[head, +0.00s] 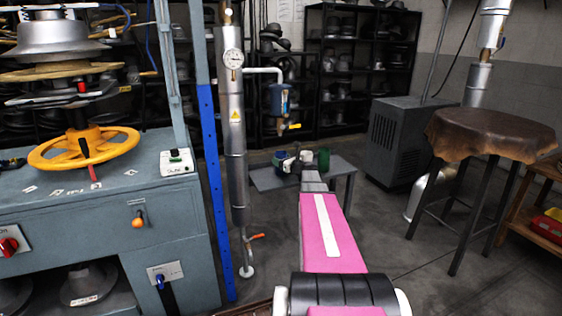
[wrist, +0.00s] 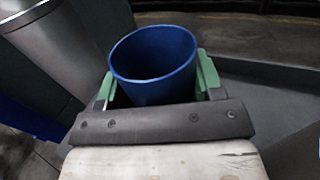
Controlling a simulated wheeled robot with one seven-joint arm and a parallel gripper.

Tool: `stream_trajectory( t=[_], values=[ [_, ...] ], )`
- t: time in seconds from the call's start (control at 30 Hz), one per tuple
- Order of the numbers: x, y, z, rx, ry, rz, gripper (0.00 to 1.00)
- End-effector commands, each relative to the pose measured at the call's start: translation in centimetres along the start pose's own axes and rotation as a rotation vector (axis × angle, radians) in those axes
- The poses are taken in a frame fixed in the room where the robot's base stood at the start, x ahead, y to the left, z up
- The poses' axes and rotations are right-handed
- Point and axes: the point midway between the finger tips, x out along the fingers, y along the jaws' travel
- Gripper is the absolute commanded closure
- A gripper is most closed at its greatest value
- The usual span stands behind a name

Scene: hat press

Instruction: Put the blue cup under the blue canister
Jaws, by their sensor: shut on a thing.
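The blue cup (wrist: 150,84) is between the green fingers of my gripper (wrist: 158,82) in the wrist view. Its open rim faces up and its inside looks empty. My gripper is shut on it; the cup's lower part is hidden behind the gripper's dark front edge. In the head view, the cup and gripper are small and partly hidden at the end of my pink arm, over or near a low grey table (head: 262,180). The blue canister (head: 279,99) hangs from a pipe behind and above, slightly left of my gripper.
A silver vertical pipe (head: 233,130) with a gauge and a blue post (head: 214,190) stand left of my arm. The grey press (head: 165,225) fills the left. A leather-topped stool (head: 490,135) and a dark grey cabinet (head: 400,140) stand right. Floor between is clear.

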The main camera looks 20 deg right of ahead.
Motion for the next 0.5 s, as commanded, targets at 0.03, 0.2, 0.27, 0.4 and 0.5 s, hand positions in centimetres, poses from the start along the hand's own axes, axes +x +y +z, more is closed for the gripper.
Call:
stream_trajectory(
  t=[0.03, 0.2, 0.27, 0.4, 0.5],
  values=[
    [-0.01, 0.01, 0.01, 0.000, 0.000, 0.000, 0.65],
    [0.00, 0.00, -0.26, 0.001, 0.001, 0.000, 0.30],
    [-0.01, 0.00, -0.25, 0.000, 0.001, 0.000, 0.14],
    [0.00, 0.00, -0.24, 0.000, 0.001, 0.000, 0.14],
    [-0.01, 0.00, -0.23, 0.000, 0.001, 0.000, 0.14]
  ],
)
